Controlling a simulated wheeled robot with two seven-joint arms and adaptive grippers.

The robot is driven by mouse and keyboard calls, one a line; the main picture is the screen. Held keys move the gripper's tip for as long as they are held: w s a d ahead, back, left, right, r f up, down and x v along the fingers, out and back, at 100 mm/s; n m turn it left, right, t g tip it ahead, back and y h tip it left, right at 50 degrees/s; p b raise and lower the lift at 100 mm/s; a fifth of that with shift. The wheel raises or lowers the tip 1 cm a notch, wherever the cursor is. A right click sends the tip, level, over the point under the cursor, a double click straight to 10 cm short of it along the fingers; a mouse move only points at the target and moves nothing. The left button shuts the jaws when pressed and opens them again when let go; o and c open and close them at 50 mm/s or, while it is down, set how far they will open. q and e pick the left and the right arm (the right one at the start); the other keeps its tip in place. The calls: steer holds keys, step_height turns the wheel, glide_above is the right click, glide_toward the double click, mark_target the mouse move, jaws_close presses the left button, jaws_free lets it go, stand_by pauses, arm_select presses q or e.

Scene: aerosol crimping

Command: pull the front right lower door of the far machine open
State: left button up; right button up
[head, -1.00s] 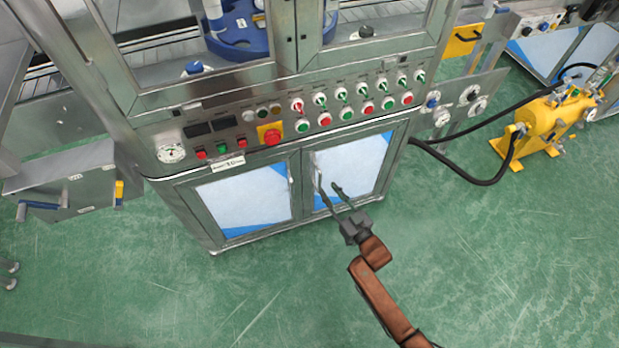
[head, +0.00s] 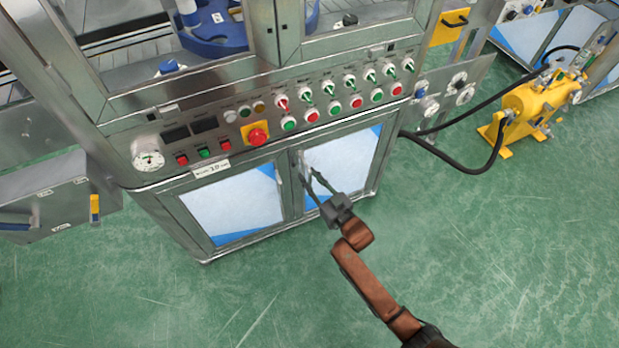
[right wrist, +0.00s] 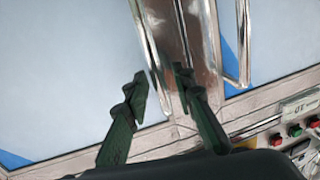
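The machine's front right lower door (head: 352,160) has a pale blue-white panel in a steel frame and looks shut, level with the left lower door (head: 232,205). Its upright bar handle (right wrist: 149,45) is near the meeting edge of the two doors. My right gripper (head: 309,177) is at this handle, fingers pointing at the door. In the right wrist view its fingers (right wrist: 161,85) are apart, one on each side of the handle's end. I cannot tell whether either finger touches it. My left gripper is not in view.
A control panel with buttons and a red emergency stop (head: 257,135) is above the doors. The left door's handle (right wrist: 243,45) is close beside the gripper. A yellow pump (head: 535,105) with black hoses stands at the right. Green floor (head: 480,260) before the doors is clear.

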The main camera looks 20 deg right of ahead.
jaws_close()
stand_by(0.5)
